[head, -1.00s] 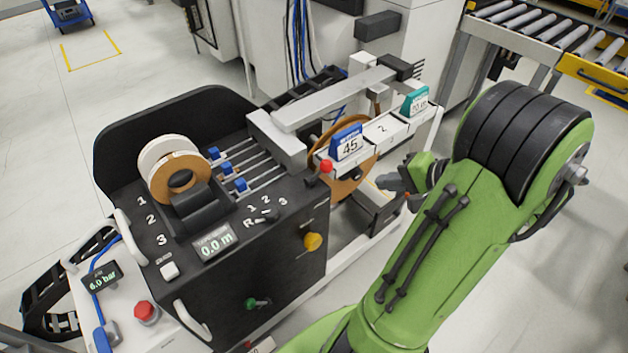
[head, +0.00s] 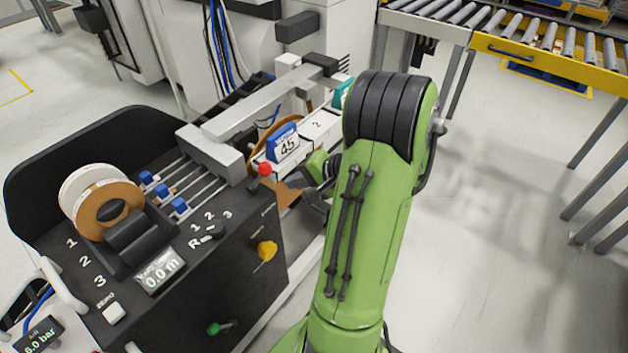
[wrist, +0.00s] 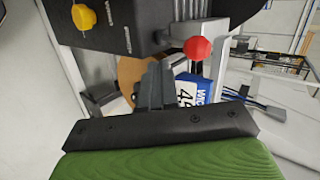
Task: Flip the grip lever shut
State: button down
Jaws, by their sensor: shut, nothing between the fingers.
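The red knob also shows in the wrist view (wrist: 198,48), above and right of my fingers. No label shows which one is the grip lever. My gripper (wrist: 154,85) is shut and empty, apart from the red knob. In the head view my arm partly hides it.
A brown reel (head: 286,194) is beside the machine. A roller conveyor (head: 560,45) runs at the back right. The floor (head: 490,200) right of my arm is clear.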

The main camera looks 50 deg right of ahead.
jog(key=w, duration=0.2)
jog(key=w+r, duration=0.1)
jog(key=shift+w+a, duration=0.2)
jog(key=shift+a, duration=0.2)
jog(key=shift+r, duration=0.1)
